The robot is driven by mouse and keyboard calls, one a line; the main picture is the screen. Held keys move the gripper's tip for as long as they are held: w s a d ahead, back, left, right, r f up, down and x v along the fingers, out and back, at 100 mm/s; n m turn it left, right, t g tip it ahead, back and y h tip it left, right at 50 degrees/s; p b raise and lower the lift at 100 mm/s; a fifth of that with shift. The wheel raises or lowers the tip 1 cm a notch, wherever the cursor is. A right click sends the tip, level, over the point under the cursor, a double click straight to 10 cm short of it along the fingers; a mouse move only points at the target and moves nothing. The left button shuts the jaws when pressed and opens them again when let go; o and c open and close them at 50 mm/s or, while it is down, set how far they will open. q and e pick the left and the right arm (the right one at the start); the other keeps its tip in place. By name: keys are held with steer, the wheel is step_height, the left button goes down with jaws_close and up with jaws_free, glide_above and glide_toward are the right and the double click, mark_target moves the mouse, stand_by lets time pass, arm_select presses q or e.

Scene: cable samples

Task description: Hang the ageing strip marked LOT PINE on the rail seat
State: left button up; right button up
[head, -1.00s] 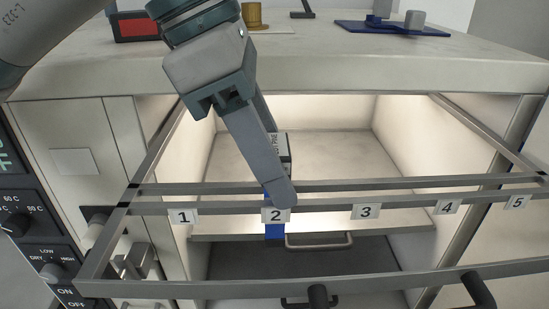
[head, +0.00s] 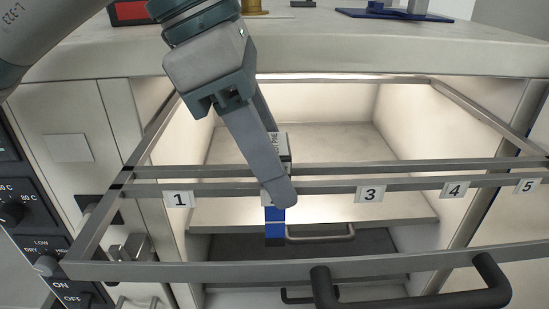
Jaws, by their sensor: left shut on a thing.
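My left gripper (head: 279,190) is shut on the ageing strip, in front of the oven's rails. The strip's white label (head: 283,143) shows partly behind the fingers, with only part of its lettering readable. Its blue lower part (head: 274,228) hangs below the rails. The rail seat (head: 325,187) is a pair of thin grey bars across the pulled-out frame, with number tags 1 (head: 179,199), 3 (head: 369,194), 4 (head: 455,190) and 5 (head: 527,185) showing. The tag between 1 and 3 is hidden by my gripper and the strip. I cannot tell whether the strip touches the bars. My right gripper is not in view.
The lit oven chamber (head: 330,135) is open behind the rails. The frame's front bar (head: 200,270) with a dark handle (head: 410,298) crosses the foreground. A control panel (head: 40,240) is at left. A blue tray (head: 395,14) sits on top.

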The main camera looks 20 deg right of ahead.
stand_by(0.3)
arm_select(q)
steer(key=o, duration=1.2)
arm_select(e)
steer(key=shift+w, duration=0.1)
arm_select(q)
steer(key=shift+r, duration=0.1)
steer(key=shift+w+a+r, duration=0.1)
steer(key=shift+a+r, duration=0.15)
steer(key=shift+r, duration=0.2)
steer(key=shift+b+v, duration=0.75)
steer(key=shift+v, duration=7.35)
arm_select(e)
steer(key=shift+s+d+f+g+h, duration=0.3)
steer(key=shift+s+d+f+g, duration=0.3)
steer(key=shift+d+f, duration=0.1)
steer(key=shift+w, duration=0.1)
